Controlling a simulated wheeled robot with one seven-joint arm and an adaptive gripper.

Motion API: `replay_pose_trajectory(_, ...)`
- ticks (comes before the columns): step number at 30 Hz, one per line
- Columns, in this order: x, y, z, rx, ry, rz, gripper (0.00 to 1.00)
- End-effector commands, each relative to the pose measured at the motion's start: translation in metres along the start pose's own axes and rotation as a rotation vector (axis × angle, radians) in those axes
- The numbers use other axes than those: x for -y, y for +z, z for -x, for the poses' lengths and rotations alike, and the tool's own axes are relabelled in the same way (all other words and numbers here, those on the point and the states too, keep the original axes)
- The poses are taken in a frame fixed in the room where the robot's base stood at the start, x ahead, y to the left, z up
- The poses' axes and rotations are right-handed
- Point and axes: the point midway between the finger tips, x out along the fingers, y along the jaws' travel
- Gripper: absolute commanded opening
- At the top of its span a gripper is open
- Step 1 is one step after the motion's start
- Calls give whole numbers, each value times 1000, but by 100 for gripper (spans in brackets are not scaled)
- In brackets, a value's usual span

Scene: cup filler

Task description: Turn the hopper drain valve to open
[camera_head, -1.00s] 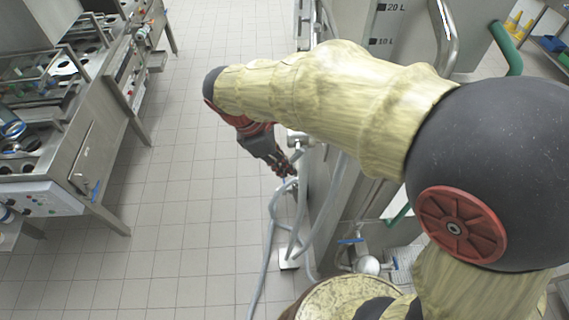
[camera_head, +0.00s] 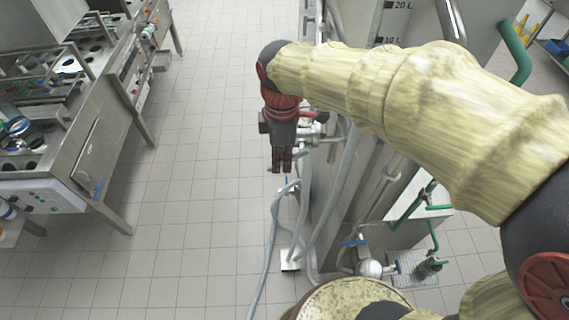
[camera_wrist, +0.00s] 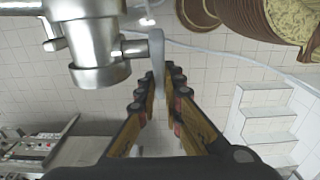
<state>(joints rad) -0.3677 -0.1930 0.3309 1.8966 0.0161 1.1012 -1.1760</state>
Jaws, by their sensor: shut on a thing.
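The hopper (camera_head: 395,70) is a steel tank with litre marks, at the right of the head view. The drain valve (camera_wrist: 97,62) is a steel body at the upper left of the wrist view, with a stem pointing right. A grey lever (camera_wrist: 157,48) hangs at the stem's end, its lower end between my fingertips. My gripper (camera_wrist: 161,82) is shut on this lever. In the head view my gripper (camera_head: 281,160) points down, left of the hopper and close to the valve fittings (camera_head: 315,132). The lever itself cannot be made out there.
Grey hoses (camera_head: 273,235) run down to the floor below my gripper. A second valve with a blue handle (camera_head: 354,243) sits low at the right. A steel workbench (camera_head: 85,160) stands at the left. The tiled floor between is clear. White steps (camera_wrist: 265,120) show in the wrist view.

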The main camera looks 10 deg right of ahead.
Motion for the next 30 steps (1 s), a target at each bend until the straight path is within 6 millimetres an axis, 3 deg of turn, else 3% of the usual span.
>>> replay_pose_trajectory(15,-2,-6,16,-331,6,-3,0)
replay_pose_trajectory(30,-1,-7,21,-387,2,0,0)
